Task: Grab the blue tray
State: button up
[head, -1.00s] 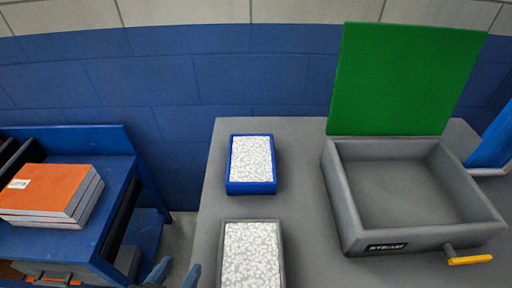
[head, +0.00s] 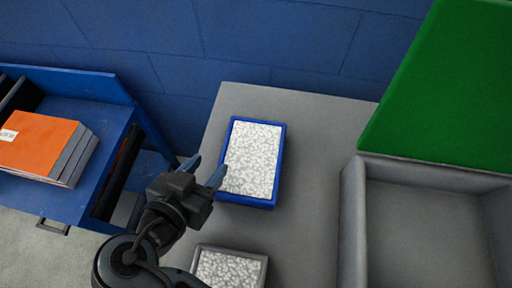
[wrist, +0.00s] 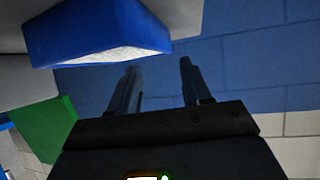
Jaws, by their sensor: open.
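The blue tray (head: 247,200) lies on the grey table, filled with a white speckled surface. My gripper (head: 204,170) is open and empty, just left of the tray's left edge in the head view. In the wrist view the blue tray (wrist: 98,35) is at the upper left, and my gripper's two fingers (wrist: 158,85) point up beside it, apart from each other with nothing between them. From the head view I cannot tell whether a fingertip touches the tray's rim.
A grey tray (head: 262,262) with a similar speckled fill lies nearer on the grey table (head: 318,150). A grey box (head: 352,225) with an open green lid (head: 440,90) stands at the right. A blue bench (head: 95,105) with orange-topped books (head: 40,140) is at the left.

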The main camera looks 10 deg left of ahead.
aim_at(225, 148)
jog(key=p+x, duration=0.1)
jog(key=x, duration=0.5)
jog(key=shift+w+r+p, duration=0.1)
jog(key=shift+r+p, duration=0.1)
jog(key=shift+p, duration=0.1)
jog(key=shift+w+d+f, duration=0.15)
jog(key=shift+w+f, duration=0.2)
jog(key=shift+w, duration=0.1)
jog(key=shift+c, duration=0.4)
grip_shut()
